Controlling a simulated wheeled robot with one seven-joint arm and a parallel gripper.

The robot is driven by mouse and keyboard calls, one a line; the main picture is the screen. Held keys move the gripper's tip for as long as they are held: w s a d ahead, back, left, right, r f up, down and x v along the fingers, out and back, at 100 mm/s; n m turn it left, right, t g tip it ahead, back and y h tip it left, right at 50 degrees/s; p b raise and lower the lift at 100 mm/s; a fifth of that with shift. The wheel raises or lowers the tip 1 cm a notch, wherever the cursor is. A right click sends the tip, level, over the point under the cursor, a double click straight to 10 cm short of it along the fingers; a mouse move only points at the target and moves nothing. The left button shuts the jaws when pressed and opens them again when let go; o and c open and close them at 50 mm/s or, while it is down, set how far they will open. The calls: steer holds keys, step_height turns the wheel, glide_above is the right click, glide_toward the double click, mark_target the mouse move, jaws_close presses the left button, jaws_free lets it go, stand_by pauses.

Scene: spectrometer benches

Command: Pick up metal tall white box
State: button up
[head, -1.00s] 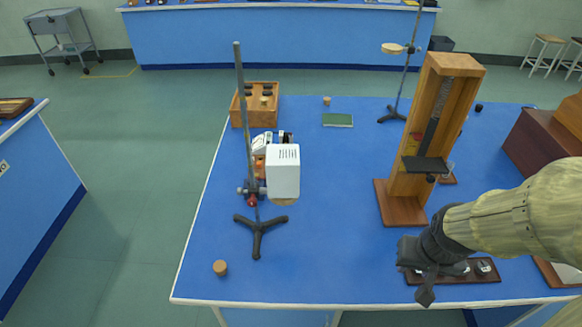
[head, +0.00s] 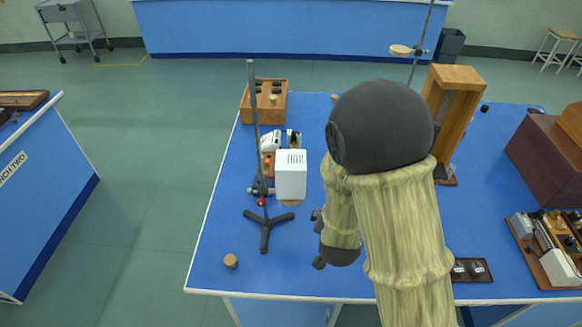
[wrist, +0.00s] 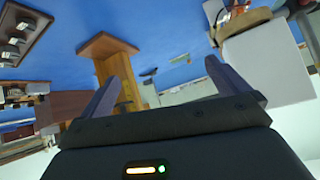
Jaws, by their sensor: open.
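The tall white box (head: 291,178) has dark slots near its top. It stands upright beside the rod of a black tripod stand (head: 264,226), above the blue bench. In the wrist view the white box (wrist: 268,66) is large and close, right of my right-hand finger. My gripper (wrist: 163,86) is open, with nothing between its fingers. In the head view my gripper is mostly hidden behind my arm, low and to the right of the box. I cannot tell the exact gap to the box.
A wooden tray (head: 284,103) stands behind the box, with small instruments between. A tall wooden frame (head: 457,115) stands to the right, partly behind my arm. A cork-like cylinder (head: 231,261) sits at the front left. The bench around the tripod's front is mostly clear.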

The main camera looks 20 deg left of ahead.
steer(key=s+a+r+n+t+y+p, duration=0.1)
steer(key=s+a+r+n+t+p, duration=0.1)
steer(key=a+r+t+p, duration=0.3)
steer(key=n+t+y, duration=0.2)
steer(key=t+y, duration=0.1)
glide_toward(291, 174)
steer(key=v, duration=0.3)
steer(key=shift+d+r, duration=0.15)
steer(key=shift+r, duration=0.05)
steer(key=shift+w+f+b, duration=0.1)
steer(key=shift+b, duration=0.55)
steer(key=w+b, duration=0.1)
steer(key=b, duration=0.2)
steer(key=shift+a+f, duration=0.1)
steer(key=shift+a, duration=0.2)
steer(key=w+b, duration=0.1)
steer(key=b, duration=0.5)
steer(key=p+x, duration=0.1)
steer(key=x, duration=0.2)
steer(key=p+x, duration=0.2)
steer(key=x, duration=0.1)
steer(key=p+x, duration=0.1)
steer(key=x, duration=0.2)
steer(key=shift+a+r, duration=0.1)
steer(key=shift+r, duration=0.2)
steer(key=shift+w+a+f, duration=0.15)
steer(key=shift+w, duration=0.25)
